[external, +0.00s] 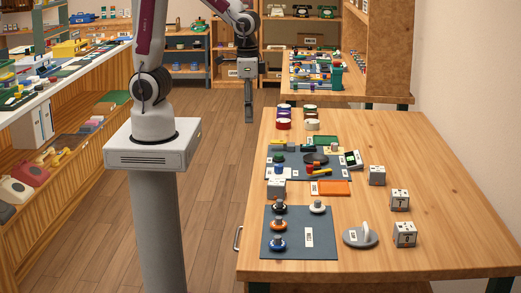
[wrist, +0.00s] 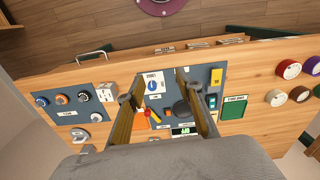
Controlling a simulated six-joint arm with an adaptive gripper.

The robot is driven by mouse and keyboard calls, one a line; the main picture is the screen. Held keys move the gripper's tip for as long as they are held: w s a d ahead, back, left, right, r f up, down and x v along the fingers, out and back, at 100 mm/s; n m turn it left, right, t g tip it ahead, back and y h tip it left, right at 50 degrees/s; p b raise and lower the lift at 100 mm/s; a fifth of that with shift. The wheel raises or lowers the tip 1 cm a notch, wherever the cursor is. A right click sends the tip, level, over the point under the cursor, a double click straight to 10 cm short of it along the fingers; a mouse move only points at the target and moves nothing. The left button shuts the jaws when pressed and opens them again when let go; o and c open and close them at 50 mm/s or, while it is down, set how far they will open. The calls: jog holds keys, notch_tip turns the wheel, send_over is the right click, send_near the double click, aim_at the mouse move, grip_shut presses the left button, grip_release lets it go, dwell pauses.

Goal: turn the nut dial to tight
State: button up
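No dial in view carries a label I can read as nut or tight, so I cannot tell which is the nut dial. A blue-grey panel (external: 307,253) on the table holds a black-topped, an orange (external: 279,225), a blue (external: 279,243) and a white-topped knob (external: 318,206). These show at the left in the wrist view (wrist: 62,98). A second panel has a white plate with a blue round dial (wrist: 154,86), seen between my fingers. My gripper (external: 249,115) hangs left of the table, pointing down. In the wrist view its fingers (wrist: 157,80) are apart with nothing held.
A grey disc with an upright handle (external: 360,236) stands on the table, with several white dice-like cubes (external: 400,200) to its right. An orange plate (external: 331,188) and red and white round pots (wrist: 288,69) are also there.

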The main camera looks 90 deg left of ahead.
aim_at(278, 165)
jog(key=w+d+f+n, duration=0.1)
jog(key=w+f+n, duration=0.1)
jog(key=w+d+f+n, duration=0.1)
jog(key=w+f, duration=0.2)
jog(key=w+d+f+n, duration=0.1)
jog(key=w+f+n, duration=0.1)
jog(key=w, duration=0.1)
jog(key=shift+w+d+f+n, duration=0.2)
jog(key=shift+d+f+n, duration=0.1)
jog(key=shift+d, duration=0.1)
jog(key=shift+w+r+n, duration=0.15)
jog(key=shift+w+n, duration=0.2)
jog(key=shift+n, duration=0.35)
jog(key=shift+f, duration=3.95)
jog(key=shift+c, duration=0.4)
grip_shut()
